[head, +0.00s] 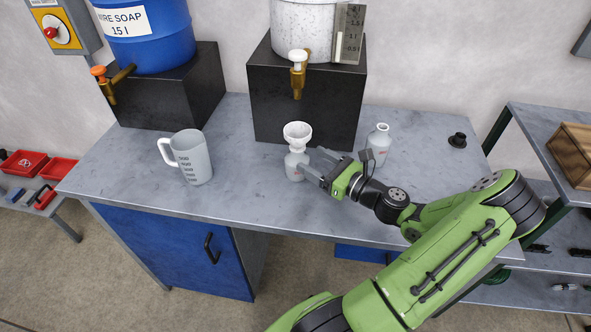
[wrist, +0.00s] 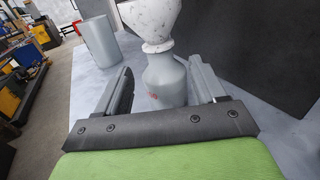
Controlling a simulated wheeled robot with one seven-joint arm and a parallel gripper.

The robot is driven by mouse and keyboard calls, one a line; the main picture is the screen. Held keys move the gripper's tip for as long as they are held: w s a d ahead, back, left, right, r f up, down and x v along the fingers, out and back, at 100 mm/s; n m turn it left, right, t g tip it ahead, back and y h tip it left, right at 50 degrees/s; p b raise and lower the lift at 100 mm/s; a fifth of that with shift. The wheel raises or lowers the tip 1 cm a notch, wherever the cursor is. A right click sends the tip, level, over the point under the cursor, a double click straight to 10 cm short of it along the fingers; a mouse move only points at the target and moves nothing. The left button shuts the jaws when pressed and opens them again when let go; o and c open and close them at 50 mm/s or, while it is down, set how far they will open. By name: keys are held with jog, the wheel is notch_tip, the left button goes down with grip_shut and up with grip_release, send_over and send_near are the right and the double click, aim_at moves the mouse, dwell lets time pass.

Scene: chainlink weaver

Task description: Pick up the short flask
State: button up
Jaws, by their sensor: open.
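A grey flask (head: 294,170) with a narrow neck and red marking stands upright on the bench below the white tank's tap. A white speckled funnel (head: 298,133) sits in its mouth. A second flask (head: 378,142), grey with a white neck and no funnel, stands to the right, beyond my arm. My gripper (head: 312,163) is open at the right side of the funnel flask. In the wrist view the flask (wrist: 166,80) shows between my two fingers (wrist: 165,88), with the funnel (wrist: 151,22) above; I cannot tell whether they touch it.
A grey measuring jug (head: 193,160) stands to the left; it also shows in the wrist view (wrist: 97,40). A black block (head: 303,106) with the white tank (head: 310,30) and brass tap (head: 298,75) is behind. A small black stopper (head: 457,140) lies far right. The bench front is clear.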

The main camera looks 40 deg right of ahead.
aim_at(303, 155)
jog(key=w, duration=0.2)
jog(key=w+b, duration=0.1)
jog(key=w, duration=0.3)
jog(key=shift+a+r, duration=0.1)
jog(key=shift+a, duration=0.3)
grip_shut()
